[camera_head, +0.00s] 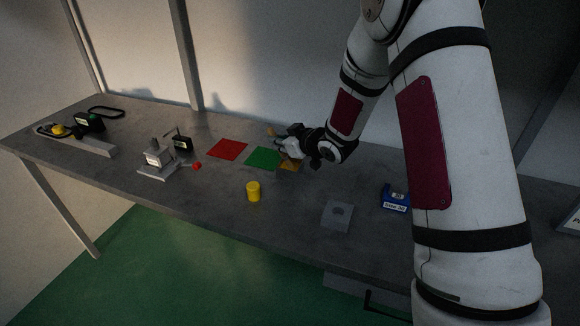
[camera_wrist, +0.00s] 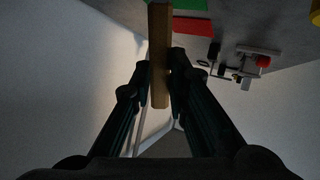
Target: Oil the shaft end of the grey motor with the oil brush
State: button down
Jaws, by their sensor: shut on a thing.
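My gripper (camera_head: 281,142) is over the back of the bench, by the green square. In the wrist view its two dark fingers (camera_wrist: 160,85) are shut on a long wooden bar, which looks like the oil brush handle (camera_wrist: 159,35). In the head view a small orange-tan end (camera_head: 271,131) shows just beyond the fingers. The bristles cannot be made out. I cannot tell the grey motor for certain. A small grey machine (camera_head: 154,158) with a label and a red knob stands left of the gripper, apart from it; it also shows in the wrist view (camera_wrist: 258,52).
A red square (camera_head: 227,149) and green square (camera_head: 263,158) lie flat, with an ochre patch (camera_head: 290,166) beside them. A yellow cylinder (camera_head: 253,191), grey plate (camera_head: 336,217) and blue box (camera_head: 394,199) stand nearer the front. A rail fixture (camera_head: 85,143) is at far left.

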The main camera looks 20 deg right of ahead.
jog(key=shift+r+p, duration=1.35)
jog(key=shift+r, duration=1.55)
